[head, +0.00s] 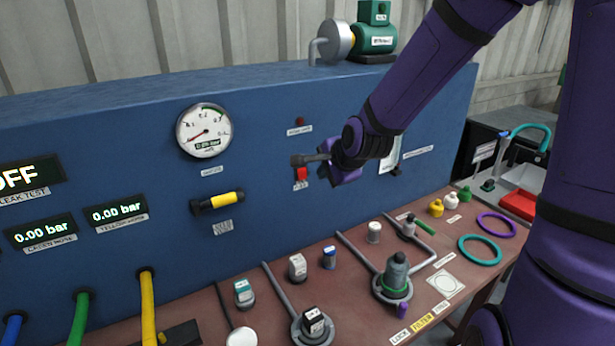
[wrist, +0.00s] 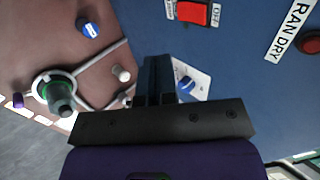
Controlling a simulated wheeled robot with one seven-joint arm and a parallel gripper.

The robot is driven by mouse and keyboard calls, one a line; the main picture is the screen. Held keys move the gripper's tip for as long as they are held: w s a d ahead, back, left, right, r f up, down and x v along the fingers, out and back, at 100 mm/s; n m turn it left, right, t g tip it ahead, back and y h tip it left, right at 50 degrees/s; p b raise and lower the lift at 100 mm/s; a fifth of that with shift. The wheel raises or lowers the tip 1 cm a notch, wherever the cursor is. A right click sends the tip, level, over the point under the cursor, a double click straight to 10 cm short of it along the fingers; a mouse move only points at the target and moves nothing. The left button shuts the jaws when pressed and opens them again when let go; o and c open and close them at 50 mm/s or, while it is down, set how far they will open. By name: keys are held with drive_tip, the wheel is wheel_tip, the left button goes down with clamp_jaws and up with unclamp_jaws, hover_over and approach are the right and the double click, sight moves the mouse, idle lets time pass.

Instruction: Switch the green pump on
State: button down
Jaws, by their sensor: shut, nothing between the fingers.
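The green pump (head: 376,38) stands on top of the blue panel at the back, with a round grey metal part at its left. A red switch (head: 301,174) sits on the panel front. It also shows in the wrist view (wrist: 193,12), with the word OFF beside it. My gripper (head: 293,160) is shut and empty in front of the panel. In the head view its fingertips overlap the area just above the switch. In the wrist view the shut fingers (wrist: 156,62) are apart from the switch, which lies toward the upper right.
A dark red lamp (head: 299,121) marked RAN DRY is above the switch. A gauge (head: 204,131) and a yellow-black cylinder (head: 218,202) are on the panel to the left. The bench (head: 270,262) below holds pipes, bottles and rings. A white card (head: 390,155) is behind my wrist.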

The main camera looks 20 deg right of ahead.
sight(303, 173)
drive_tip(key=shift+w+a+f, duration=0.25)
drive_tip(key=shift+w+f, duration=0.7)
drive_tip(key=shift+w, duration=0.5)
drive_tip(key=shift+w+a+f, duration=0.3)
drive_tip(key=shift+w+f, duration=0.6)
drive_tip(key=shift+w, duration=0.55)
drive_tip(key=shift+w+a+f, duration=0.25)
drive_tip(key=shift+w+f, duration=0.7)
drive_tip(key=shift+w, duration=0.5)
drive_tip(key=shift+w+f, duration=0.1)
drive_tip(key=shift+w, duration=0.1)
drive_tip(key=shift+r, duration=0.2)
drive_tip(key=shift+a+r, duration=0.1)
drive_tip(key=shift+r, duration=0.6)
